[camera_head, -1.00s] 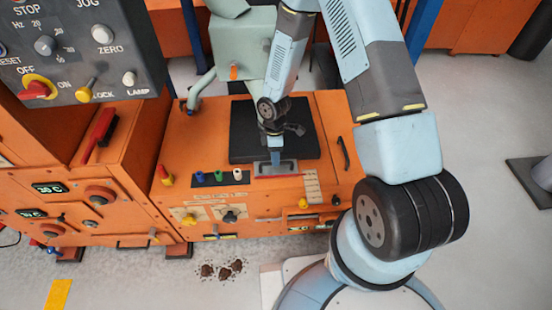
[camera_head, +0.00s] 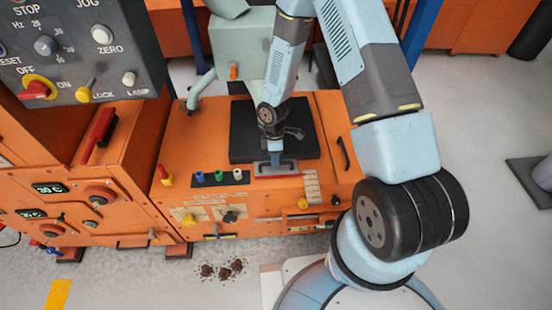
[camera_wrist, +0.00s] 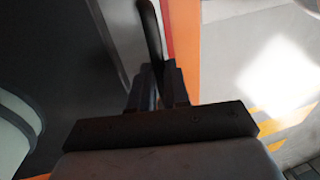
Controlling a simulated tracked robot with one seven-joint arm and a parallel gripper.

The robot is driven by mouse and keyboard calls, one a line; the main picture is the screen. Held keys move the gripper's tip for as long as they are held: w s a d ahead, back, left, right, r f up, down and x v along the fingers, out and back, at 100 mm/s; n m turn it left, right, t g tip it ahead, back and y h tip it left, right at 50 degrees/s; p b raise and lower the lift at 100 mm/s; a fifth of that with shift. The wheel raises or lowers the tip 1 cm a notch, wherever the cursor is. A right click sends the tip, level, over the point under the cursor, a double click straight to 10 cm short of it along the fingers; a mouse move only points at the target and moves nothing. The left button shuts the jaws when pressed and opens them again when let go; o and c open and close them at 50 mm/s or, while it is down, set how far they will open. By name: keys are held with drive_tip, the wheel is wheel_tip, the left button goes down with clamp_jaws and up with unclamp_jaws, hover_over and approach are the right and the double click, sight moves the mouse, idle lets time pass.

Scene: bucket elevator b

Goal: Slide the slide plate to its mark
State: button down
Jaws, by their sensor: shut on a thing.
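The slide plate (camera_head: 262,171) is a small grey plate with a raised handle, at the front edge of the black square pad on the orange machine top. My gripper (camera_head: 275,163) reaches down onto its handle from above and is shut on it. In the wrist view my gripper's two dark fingers (camera_wrist: 160,88) close around a dark upright bar, the handle (camera_wrist: 151,35). A grey strip, which looks like the plate (camera_wrist: 118,30), lies beside it. A pale ruled scale (camera_head: 312,187) stands right of the plate. I cannot make out a mark.
The black pad (camera_head: 240,135) lies behind the plate. Blue, green and white knobs (camera_head: 218,176) stand to its left, and a black bar handle (camera_head: 343,152) to its right. A grey-green housing (camera_head: 240,55) rises behind. A control panel (camera_head: 75,50) stands at upper left.

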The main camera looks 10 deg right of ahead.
idle(0.4)
drive_tip(key=shift+s, duration=1.25)
drive_tip(key=c, duration=1.1)
unclamp_jaws()
drive_tip(key=shift+r, duration=0.1)
wheel_tip(320, 180, up, 13)
drive_tip(key=w, duration=0.2)
drive_tip(key=shift+w, duration=0.4)
drive_tip(key=shift+r, duration=0.15)
